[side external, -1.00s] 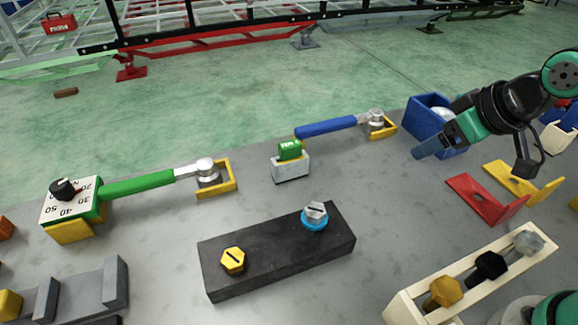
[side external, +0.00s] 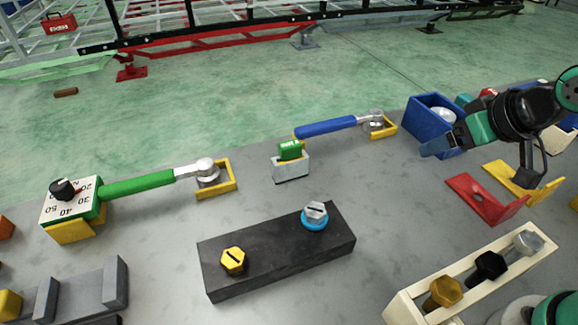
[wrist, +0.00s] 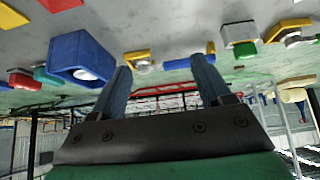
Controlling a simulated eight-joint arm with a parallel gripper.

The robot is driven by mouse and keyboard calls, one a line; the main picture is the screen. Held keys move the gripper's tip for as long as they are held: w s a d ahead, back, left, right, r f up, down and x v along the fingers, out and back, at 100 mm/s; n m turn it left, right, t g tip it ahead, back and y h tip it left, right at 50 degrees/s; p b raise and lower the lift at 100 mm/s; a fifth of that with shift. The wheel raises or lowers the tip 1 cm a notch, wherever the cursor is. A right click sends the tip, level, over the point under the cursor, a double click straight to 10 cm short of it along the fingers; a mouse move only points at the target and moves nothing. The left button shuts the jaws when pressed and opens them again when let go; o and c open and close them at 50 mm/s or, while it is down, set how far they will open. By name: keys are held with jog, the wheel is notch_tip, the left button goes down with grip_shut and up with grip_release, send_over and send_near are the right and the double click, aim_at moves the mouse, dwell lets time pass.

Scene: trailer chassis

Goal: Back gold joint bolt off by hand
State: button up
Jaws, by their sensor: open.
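The gold bolt (side external: 233,261) sits in the left end of the black joint block (side external: 285,277), with a dark slot line across its hex head. A silver bolt with a blue ring (side external: 315,216) sits in the block's right end. My gripper (side external: 430,148) is well to the right of and behind the block, in front of the blue bin. It is empty. The wrist view shows its two blue fingers (wrist: 165,68) spread apart with nothing between them. The black block is not clearly visible in the wrist view.
A cream rack (side external: 400,308) at front right holds a gold, a black and a silver bolt. A blue bin (side external: 430,108) is close to my gripper. Blue-handled (side external: 326,127) and green-handled (side external: 138,186) wrenches lie behind the block. Red (side external: 485,205) and yellow brackets stand at right.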

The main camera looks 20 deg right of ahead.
jog(key=m+g, duration=0.6)
jog(key=g, duration=0.1)
send_over(235, 253)
jog(key=f, duration=0.3)
jog(key=shift+w+d+f, duration=0.15)
jog(key=shift+w+d, duration=0.05)
jog(key=f, duration=0.4)
jog(key=shift+s+a+f, duration=0.15)
jog(key=shift+a+f, duration=0.1)
jog(key=shift+f, duration=0.7)
grip_shut()
